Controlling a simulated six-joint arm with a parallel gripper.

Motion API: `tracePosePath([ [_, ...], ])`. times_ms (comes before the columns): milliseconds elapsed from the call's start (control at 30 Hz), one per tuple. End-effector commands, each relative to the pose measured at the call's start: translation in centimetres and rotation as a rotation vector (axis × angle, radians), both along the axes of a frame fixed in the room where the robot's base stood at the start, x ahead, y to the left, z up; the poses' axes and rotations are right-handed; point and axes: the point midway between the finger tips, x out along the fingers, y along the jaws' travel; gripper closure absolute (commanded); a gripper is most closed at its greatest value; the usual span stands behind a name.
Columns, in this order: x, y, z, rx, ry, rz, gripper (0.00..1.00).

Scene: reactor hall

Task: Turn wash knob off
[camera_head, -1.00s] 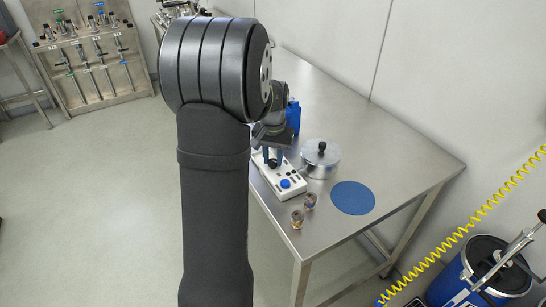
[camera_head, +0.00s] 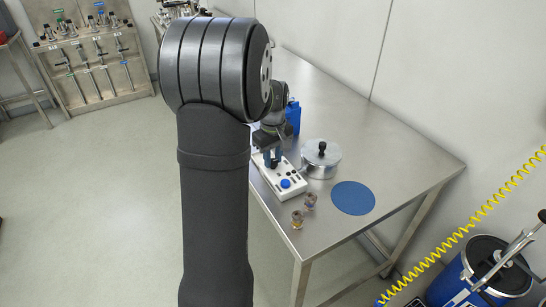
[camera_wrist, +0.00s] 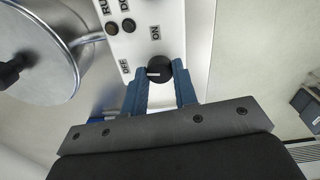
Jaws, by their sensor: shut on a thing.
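The black wash knob (camera_wrist: 159,70) sits on the white control panel (camera_wrist: 143,48), between OFF and ON labels. Its white line lies roughly level in the wrist view, reaching toward the OFF side at the left. My gripper (camera_wrist: 162,82) has its two blue fingers on either side of the knob, shut on it. In the head view my gripper (camera_head: 272,160) is over the far end of the panel (camera_head: 294,190), and the knob is hidden there.
A lidded metal pot (camera_head: 320,160) stands close beside the panel. Two small brass-coloured fittings (camera_head: 303,210) and a round blue mat (camera_head: 352,198) lie on the steel table (camera_head: 400,150). A blue container (camera_head: 293,118) stands behind.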

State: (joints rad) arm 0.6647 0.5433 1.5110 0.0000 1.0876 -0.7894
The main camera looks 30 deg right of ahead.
Motion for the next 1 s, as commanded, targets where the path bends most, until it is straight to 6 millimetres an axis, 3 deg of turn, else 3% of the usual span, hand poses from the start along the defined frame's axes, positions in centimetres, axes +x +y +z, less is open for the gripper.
tracePosePath([
  [333, 0.01, -0.02, 0.05, -0.001, -0.001, 0.132, 0.96],
  [867, 0.02, -0.02, 0.06, -0.001, -0.001, 0.154, 0.96],
  [900, 0.02, -0.02, 0.06, -0.001, -0.001, 0.154, 0.68],
  [1000, 0.02, -0.01, 0.05, -0.001, -0.001, 0.153, 0.52],
])
